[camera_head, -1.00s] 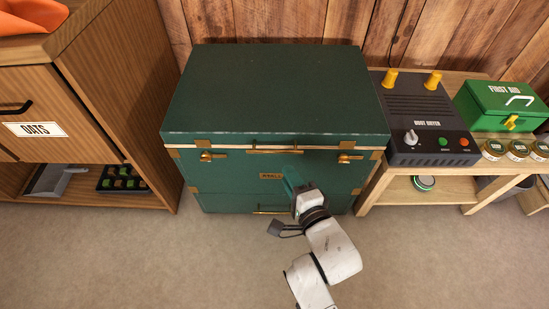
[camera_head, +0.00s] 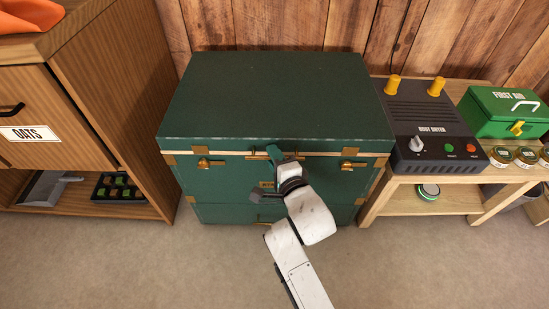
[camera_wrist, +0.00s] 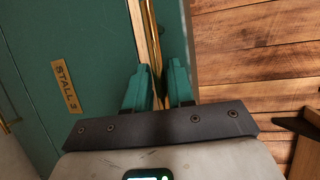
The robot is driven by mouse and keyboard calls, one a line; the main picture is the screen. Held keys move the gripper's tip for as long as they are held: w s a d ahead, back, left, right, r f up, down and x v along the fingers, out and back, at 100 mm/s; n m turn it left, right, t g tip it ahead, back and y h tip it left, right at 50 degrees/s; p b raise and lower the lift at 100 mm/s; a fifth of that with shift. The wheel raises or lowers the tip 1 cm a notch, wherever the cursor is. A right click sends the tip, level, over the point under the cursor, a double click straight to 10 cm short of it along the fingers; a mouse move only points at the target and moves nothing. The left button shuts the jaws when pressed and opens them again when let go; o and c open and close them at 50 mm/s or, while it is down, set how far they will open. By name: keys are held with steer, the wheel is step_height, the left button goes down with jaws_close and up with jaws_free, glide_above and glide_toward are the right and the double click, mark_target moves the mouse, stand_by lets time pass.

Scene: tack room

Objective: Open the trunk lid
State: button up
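The dark green trunk (camera_head: 212,183) stands against the wooden wall with its lid (camera_head: 275,95) down. A pale seam runs under the lid's front edge. Brass latches show at the front left (camera_head: 208,163) and front right (camera_head: 350,165). My gripper (camera_wrist: 158,72) has teal fingers standing apart at the middle of the trunk's front. In the wrist view a brass strip (camera_wrist: 152,35) at the lid's front edge runs between the fingertips, and contact cannot be made out. A "STALL 3" plate (camera_wrist: 66,88) is on the trunk front. In the head view my wrist hides part of that plate.
A wooden cabinet (camera_head: 115,70) marked "OATS" stands close on the left. On the right a low wooden bench (camera_head: 385,200) holds a boot dryer (camera_head: 425,120), a green first aid box (camera_head: 505,112) and several tins. The floor (camera_head: 130,260) in front is clear.

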steer(key=shift+c, duration=0.5)
jaws_close()
steer(key=shift+r, duration=0.1)
